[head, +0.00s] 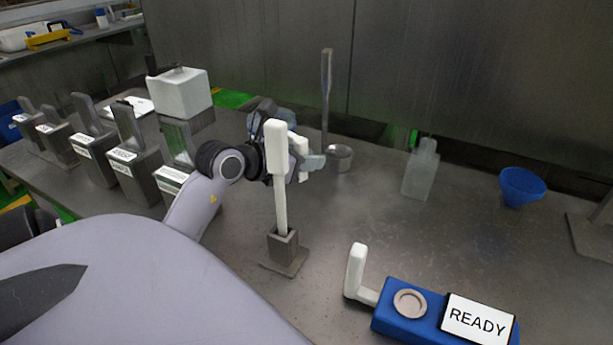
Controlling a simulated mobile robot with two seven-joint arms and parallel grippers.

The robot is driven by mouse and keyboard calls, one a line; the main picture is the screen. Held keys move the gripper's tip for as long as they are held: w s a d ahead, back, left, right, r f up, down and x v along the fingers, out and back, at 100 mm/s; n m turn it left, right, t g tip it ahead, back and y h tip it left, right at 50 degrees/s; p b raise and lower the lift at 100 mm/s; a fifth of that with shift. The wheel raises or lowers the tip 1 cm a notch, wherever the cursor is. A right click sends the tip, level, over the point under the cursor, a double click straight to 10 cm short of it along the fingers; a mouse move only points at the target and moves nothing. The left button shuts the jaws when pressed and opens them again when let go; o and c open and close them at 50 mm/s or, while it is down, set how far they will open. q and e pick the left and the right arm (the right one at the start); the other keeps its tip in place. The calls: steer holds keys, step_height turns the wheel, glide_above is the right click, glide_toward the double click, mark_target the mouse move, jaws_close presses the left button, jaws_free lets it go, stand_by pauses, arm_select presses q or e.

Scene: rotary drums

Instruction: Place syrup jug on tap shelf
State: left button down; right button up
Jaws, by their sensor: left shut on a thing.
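My left gripper (312,164) reaches in from the left, low over the middle of the table. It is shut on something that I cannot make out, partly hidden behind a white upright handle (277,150). A white block-shaped container (183,92), possibly the syrup jug, stands on a raised metal support (201,120) at the back left, well apart from the gripper. That support may be the tap shelf; I cannot tell. A translucent bottle (421,174) stands upright right of the gripper. My right gripper is not in view.
The white handle stands in a metal socket (285,252). A metal ladle (340,157) is close to my gripper. A blue funnel (521,186) is right. A blue READY device (425,309) is in front. Several labelled metal boxes (134,165) line the left.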

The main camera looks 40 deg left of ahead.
arm_select(q)
steer(key=shift+f, duration=2.15)
steer(key=shift+f+b, duration=0.1)
steer(key=shift+b, duration=0.2)
steer(key=c, duration=0.9)
jaws_free()
